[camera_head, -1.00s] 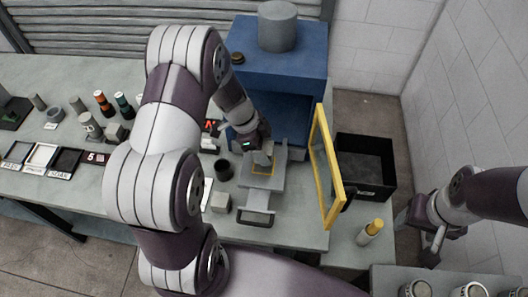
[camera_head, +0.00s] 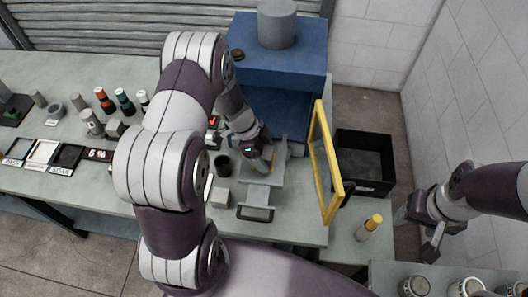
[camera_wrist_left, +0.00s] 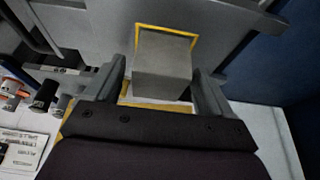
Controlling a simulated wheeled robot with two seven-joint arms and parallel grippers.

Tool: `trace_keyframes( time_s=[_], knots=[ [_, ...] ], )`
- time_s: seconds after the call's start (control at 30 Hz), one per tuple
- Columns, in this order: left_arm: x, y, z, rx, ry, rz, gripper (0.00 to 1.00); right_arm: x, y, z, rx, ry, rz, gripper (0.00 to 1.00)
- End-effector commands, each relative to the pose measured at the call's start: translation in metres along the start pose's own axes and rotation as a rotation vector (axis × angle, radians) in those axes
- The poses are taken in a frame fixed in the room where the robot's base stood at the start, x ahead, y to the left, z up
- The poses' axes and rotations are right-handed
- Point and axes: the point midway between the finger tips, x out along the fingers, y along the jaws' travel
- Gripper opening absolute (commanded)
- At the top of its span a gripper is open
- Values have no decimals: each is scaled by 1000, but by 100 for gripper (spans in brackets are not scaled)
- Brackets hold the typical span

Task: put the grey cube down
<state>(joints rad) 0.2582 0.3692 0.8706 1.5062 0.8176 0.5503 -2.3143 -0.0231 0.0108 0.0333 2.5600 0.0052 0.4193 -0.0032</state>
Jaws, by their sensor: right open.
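The grey cube (camera_wrist_left: 162,68) shows in the left wrist view, over a yellow square outline on a grey tray (camera_head: 260,196). The outline shows around its far side and at its near side. My left gripper (camera_wrist_left: 160,80) is around the cube, one finger on each side. A narrow gap shows between the left finger and the cube; the right finger is very close to it. In the head view my left gripper (camera_head: 262,160) is low over the tray and mostly hides the cube. My right gripper (camera_head: 432,246) is open and empty at the right, away from the table.
A blue machine (camera_head: 278,62) stands behind the tray, with an open yellow-framed door (camera_head: 328,165) to its right. A black bin (camera_head: 364,162) lies beyond the door. Another grey block (camera_head: 221,197) and a dark cup (camera_head: 222,165) stand left of the tray.

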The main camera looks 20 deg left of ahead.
Motion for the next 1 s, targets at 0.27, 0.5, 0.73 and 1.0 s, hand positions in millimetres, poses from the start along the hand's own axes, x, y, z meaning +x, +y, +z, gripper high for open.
trace_keyframes(
  time_s=[0.27,0.5,0.73,1.0],
  knots=[
    [-22,-2,-1,1,1,-6,83,1,0,0,0,0,0,62],
    [-86,-1,0,2,0,-6,83,17,0,2,0,0,0,62],
    [-120,2,-2,-18,-7,0,83,22,0,3,0,0,0,62],
    [-127,68,-30,-670,-233,-87,83,22,0,3,0,0,0,62]
  ],
)
